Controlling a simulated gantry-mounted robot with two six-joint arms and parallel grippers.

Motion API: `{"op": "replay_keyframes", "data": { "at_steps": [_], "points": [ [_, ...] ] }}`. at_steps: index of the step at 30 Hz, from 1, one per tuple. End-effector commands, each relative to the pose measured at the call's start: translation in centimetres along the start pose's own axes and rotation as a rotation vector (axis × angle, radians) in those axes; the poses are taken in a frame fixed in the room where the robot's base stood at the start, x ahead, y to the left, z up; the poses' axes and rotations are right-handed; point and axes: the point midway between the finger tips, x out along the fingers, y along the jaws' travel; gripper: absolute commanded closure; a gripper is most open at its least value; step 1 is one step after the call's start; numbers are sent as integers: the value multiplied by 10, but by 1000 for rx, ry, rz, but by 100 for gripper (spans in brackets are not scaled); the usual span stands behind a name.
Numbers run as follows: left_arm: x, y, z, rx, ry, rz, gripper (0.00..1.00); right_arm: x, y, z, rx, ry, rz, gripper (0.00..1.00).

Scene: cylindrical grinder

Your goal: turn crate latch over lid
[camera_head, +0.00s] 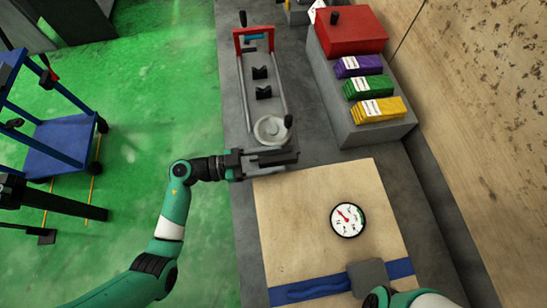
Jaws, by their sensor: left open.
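My left gripper (272,162) is open. It is beside the metal handwheel (271,129), just past the top left corner of a pale wooden panel (297,222), with nothing seen between its fingers. A crate latch cannot be made out for certain. A grey block (368,275) sits at the panel's lower edge, over a blue strip (311,288); whether it is a latch I cannot tell.
A round dial gauge (348,220) lies on the panel. A grey stand (335,107) carries a red box (350,34) and purple, green and yellow blocks. A metal rail fixture (262,75) stands left of it. A blue cart (58,140) is on the green floor.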

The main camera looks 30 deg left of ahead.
Motion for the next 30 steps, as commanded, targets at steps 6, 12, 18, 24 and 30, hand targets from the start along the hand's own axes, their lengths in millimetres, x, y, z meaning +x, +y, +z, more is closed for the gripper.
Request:
{"op": "replay_keyframes", "data": {
  "at_steps": [6, 12, 18, 24, 30],
  "points": [
    [5, 0, 0, -1, 0, -1, 43, 0, 0, 0, 0, 0, 0, 100],
    [4, 0, 0, 0, 0, -1, 62, 0, 0, 0, 0, 0, 0, 100],
    [4, 0, 0, 0, 0, -1, 98, 0, 0, 0, 0, 0, 0, 100],
    [4, 0, 0, 0, 0, -1, 100, 0, 0, 0, 0, 0, 0, 100],
    [4, 0, 0, 0, 0, -1, 100, 0, 0, 0, 0, 0, 0, 100]
  ]
}}
